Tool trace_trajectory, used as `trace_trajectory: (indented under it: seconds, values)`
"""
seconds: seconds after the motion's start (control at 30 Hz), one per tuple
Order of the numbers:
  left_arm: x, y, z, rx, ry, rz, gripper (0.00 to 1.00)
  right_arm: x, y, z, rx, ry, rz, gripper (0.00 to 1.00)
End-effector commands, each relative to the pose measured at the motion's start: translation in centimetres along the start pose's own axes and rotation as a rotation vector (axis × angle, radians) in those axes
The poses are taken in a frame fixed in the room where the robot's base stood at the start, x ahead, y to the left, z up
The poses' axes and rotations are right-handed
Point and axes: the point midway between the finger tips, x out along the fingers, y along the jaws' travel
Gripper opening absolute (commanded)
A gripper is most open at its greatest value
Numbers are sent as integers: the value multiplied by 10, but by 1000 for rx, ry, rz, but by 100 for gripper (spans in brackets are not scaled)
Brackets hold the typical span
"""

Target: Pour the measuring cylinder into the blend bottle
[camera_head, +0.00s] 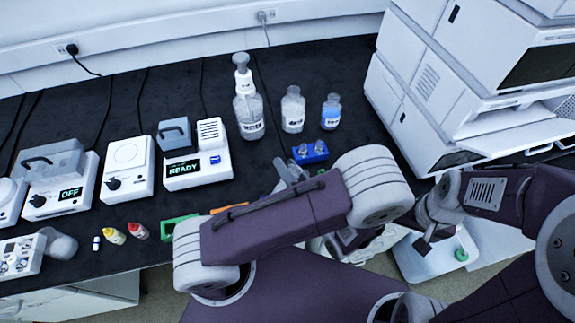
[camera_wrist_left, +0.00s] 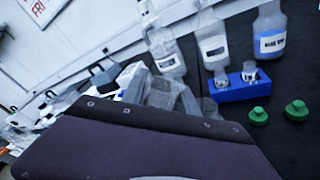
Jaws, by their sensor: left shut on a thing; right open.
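My left gripper (camera_head: 284,182) is mostly hidden behind my own purple arm link, just in front of the blue rack. It is shut on a clear grey piece, seemingly the measuring cylinder (camera_head: 292,170), of which only a part shows; the left wrist view shows a blurred grey shape (camera_wrist_left: 165,95) there. Three bottles stand at the back: one with a tall pump-like top (camera_head: 248,108), a clear one (camera_head: 292,110) and one with blue liquid (camera_head: 331,112). Their labels are too blurred to tell which is the blend bottle. My right gripper (camera_head: 430,222) is open and empty at the right.
A blue rack (camera_head: 311,152) with small clear vials stands before the bottles. Instruments (camera_head: 197,160) line the left, and a large white stack (camera_head: 440,90) stands at the right. Small dropper bottles (camera_head: 113,234) are front left.

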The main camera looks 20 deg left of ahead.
Motion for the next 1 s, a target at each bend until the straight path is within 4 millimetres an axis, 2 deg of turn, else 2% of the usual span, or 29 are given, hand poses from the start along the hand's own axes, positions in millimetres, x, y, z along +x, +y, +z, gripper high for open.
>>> trace_trajectory:
  seconds: [0.23,0.67,1.0]
  values:
    - [0,3,3,68,11,1,0,-14,0,-2,0,0,0,98]
    - [0,1,1,89,14,1,0,-14,0,-2,0,0,0,98]
    - [0,1,2,179,29,1,0,-28,0,-3,0,0,0,98]
